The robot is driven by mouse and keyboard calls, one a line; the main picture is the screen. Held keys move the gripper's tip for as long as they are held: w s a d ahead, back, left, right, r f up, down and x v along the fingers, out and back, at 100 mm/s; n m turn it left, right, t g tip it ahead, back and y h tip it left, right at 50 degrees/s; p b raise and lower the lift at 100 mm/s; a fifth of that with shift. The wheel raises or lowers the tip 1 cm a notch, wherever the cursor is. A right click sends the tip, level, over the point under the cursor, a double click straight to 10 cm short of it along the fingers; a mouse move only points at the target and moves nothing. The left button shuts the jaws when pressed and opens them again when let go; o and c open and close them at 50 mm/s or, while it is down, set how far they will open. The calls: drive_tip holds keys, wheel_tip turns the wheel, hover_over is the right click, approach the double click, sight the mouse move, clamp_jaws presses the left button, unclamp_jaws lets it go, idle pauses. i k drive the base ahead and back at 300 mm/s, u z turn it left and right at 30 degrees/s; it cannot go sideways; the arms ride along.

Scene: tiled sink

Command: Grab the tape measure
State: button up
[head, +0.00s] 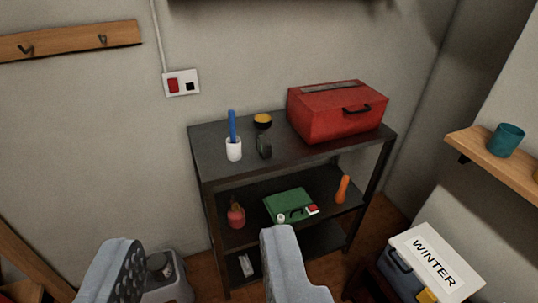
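My gripper (200,240) is open and empty at the bottom of the view, its two grey fingers wide apart, in front of and short of a dark shelf unit. No thing is plainly readable as the tape measure. A small dark upright object (264,145) on the top shelf, right of a white cup (234,150) holding a blue stick, may be it. A round black thing with a yellow top (262,121) lies just behind. Both are too small to tell for sure.
A red toolbox (330,118) fills the right of the top shelf (205,140). The middle shelf holds a green case (288,204), a red object (236,215) and an orange one (342,189). A box marked WINTER (438,262) stands lower right; a grey container (168,280) is lower left.

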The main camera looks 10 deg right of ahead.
sight(263, 143)
drive_tip(key=z, duration=0.3)
drive_tip(key=i, duration=1.4)
drive_tip(key=u, duration=0.15)
